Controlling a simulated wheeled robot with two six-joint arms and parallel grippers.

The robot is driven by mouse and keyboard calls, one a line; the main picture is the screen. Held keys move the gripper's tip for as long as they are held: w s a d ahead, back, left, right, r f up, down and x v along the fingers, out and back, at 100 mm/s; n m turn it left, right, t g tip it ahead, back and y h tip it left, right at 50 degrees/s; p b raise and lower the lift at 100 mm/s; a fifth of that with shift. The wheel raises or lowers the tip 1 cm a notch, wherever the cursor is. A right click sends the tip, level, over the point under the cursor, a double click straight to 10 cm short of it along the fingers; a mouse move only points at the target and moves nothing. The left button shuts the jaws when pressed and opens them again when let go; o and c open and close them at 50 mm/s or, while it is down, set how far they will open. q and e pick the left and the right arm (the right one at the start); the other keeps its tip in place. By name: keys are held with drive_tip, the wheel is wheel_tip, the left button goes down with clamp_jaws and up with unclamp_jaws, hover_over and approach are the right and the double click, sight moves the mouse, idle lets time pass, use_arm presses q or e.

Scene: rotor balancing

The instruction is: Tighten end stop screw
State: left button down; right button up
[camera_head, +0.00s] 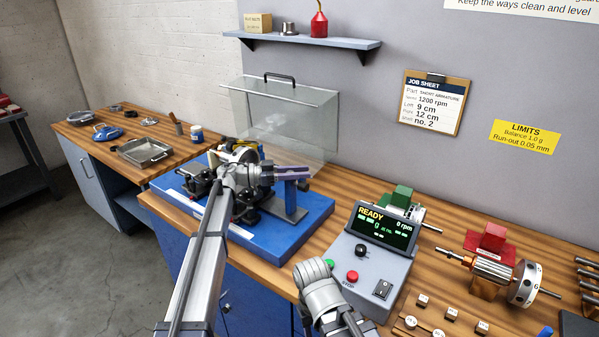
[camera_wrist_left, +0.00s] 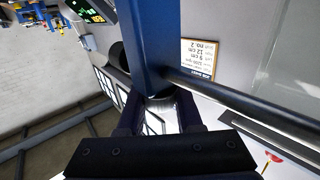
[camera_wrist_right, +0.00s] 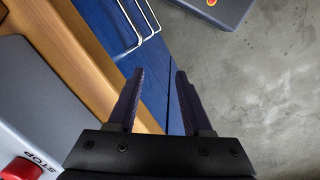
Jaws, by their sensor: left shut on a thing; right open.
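My left gripper (camera_head: 300,174) is at the blue balancing stand, its dark fingers beside the blue upright post (camera_head: 291,198). In the left wrist view its fingers (camera_wrist_left: 160,112) are shut on a small pale metallic part (camera_wrist_left: 160,118) right by the blue post (camera_wrist_left: 153,40). This looks like the end stop screw; its head is mostly hidden by the fingers. My arm hides much of the stand in the head view. My right gripper (camera_wrist_right: 160,95) is open and empty, above the bench's front edge; in the head view only my right wrist shows.
The control box (camera_head: 370,260) reads READY, with green and red buttons. A clear guard (camera_head: 275,120) stands behind the blue base (camera_head: 315,212). A rotor (camera_head: 495,270) with a red block and small weights lie at right. A metal tray (camera_head: 145,152) is at left.

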use_arm(q)
drive_tip(key=shift+s+m+g, duration=0.1)
drive_tip(key=shift+m+g, duration=0.5)
drive_tip(key=shift+g, duration=0.3)
drive_tip(key=shift+s, duration=0.1)
drive_tip(key=c, duration=0.6)
unclamp_jaws()
wheel_tip(320, 180, up, 10)
drive_tip(key=p, duration=1)
